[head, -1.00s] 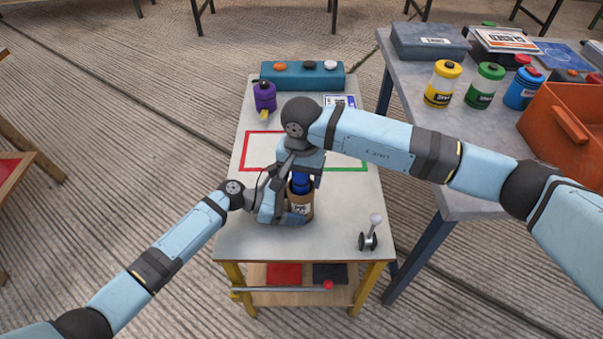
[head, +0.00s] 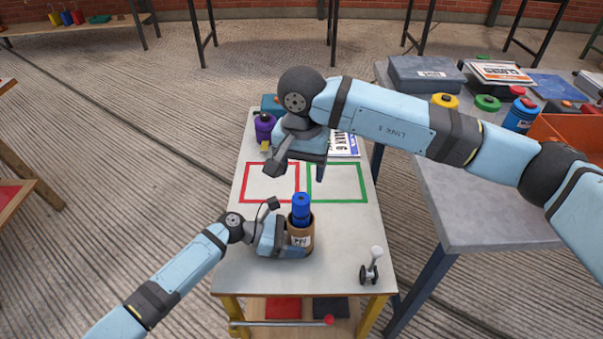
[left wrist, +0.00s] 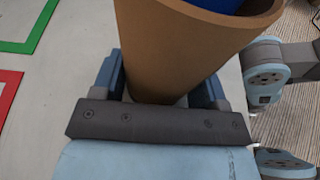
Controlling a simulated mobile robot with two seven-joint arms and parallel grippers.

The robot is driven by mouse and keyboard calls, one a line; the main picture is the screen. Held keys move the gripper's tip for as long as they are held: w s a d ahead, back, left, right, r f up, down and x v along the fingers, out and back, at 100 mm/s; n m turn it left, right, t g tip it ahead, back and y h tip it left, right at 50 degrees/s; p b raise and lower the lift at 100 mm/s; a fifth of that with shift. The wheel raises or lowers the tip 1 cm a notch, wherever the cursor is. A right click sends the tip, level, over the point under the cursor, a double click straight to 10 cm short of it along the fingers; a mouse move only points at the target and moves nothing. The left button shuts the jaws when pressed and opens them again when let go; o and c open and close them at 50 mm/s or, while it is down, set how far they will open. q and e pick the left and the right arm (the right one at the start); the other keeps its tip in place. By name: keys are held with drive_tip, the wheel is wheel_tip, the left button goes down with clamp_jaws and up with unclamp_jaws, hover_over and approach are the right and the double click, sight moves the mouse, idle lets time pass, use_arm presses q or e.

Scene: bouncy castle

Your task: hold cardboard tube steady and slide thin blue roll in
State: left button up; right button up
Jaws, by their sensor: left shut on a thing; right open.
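The brown cardboard tube (head: 300,236) stands upright on the small table, and it fills the middle of the left wrist view (left wrist: 190,50). My left gripper (head: 290,247) is shut on the tube low down, with a finger on each side. The thin blue roll (head: 301,207) stands upright inside the tube, its upper part rising above the rim. A bit of blue also shows inside the tube in the left wrist view (left wrist: 222,4). My right gripper (head: 295,170) is open and empty, above and behind the roll, apart from it.
Red (head: 271,201) and green (head: 338,202) outlined rectangles on the tabletop are empty. A purple bottle (head: 265,127) and a teal box (head: 271,103) stand at the back. A small lever (head: 371,266) stands at the front right. A grey table (head: 462,200) with paint jars and an orange bin is at right.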

use_arm(q)
drive_tip(key=o, duration=0.8)
